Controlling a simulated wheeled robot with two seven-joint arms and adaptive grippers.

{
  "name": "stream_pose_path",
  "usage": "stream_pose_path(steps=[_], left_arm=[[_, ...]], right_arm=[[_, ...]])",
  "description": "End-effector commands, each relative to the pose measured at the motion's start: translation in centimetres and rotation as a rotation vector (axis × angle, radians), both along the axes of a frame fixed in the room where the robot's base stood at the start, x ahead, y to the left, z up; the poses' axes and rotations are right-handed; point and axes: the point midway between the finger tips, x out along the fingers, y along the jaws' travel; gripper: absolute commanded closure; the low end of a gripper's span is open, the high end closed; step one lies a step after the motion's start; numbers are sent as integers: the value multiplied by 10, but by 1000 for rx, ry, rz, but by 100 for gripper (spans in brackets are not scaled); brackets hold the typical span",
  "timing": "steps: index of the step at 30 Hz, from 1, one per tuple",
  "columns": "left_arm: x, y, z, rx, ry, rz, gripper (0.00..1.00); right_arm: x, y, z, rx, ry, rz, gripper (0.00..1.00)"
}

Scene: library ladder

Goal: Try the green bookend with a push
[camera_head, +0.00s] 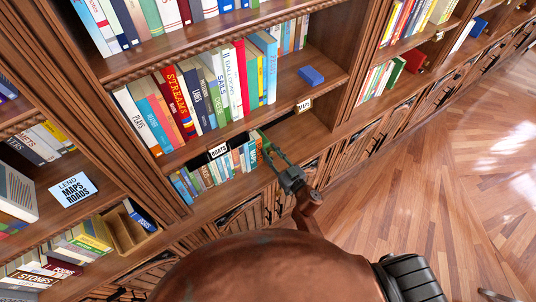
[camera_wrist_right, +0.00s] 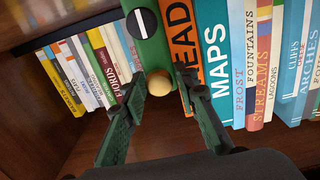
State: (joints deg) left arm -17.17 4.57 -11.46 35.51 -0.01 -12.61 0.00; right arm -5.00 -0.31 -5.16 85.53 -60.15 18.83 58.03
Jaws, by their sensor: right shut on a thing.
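In the right wrist view the green bookend (camera_wrist_right: 152,48) carries a black disc (camera_wrist_right: 142,22) with a white stripe and a round wooden knob (camera_wrist_right: 159,83). My right gripper (camera_head: 273,154) reaches it from the front. The bookend's base is hidden. My left gripper is not in view.
An orange book (camera_wrist_right: 183,45) and the blue MAPS book (camera_wrist_right: 213,50) stand beside the bookend. A blue block (camera_head: 311,75) lies on the shelf above. An open wooden box (camera_head: 128,232) is at left. Wooden floor (camera_head: 430,190) is clear at right.

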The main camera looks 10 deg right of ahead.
Motion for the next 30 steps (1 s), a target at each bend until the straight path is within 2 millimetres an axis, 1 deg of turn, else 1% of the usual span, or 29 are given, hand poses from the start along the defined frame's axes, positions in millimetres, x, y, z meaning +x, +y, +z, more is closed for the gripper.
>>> stream_pose_path(steps=[19, 20, 24, 30], left_arm=[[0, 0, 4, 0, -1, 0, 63], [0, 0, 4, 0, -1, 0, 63], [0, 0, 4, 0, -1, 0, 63], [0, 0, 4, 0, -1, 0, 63]], right_arm=[[-1, 0, -2, 1, 4, 0, 100], [-1, 0, -2, 1, 4, 0, 71], [-1, 0, -1, 0, 2, 1, 63], [0, 1, -1, 1, 1, 2, 63]])
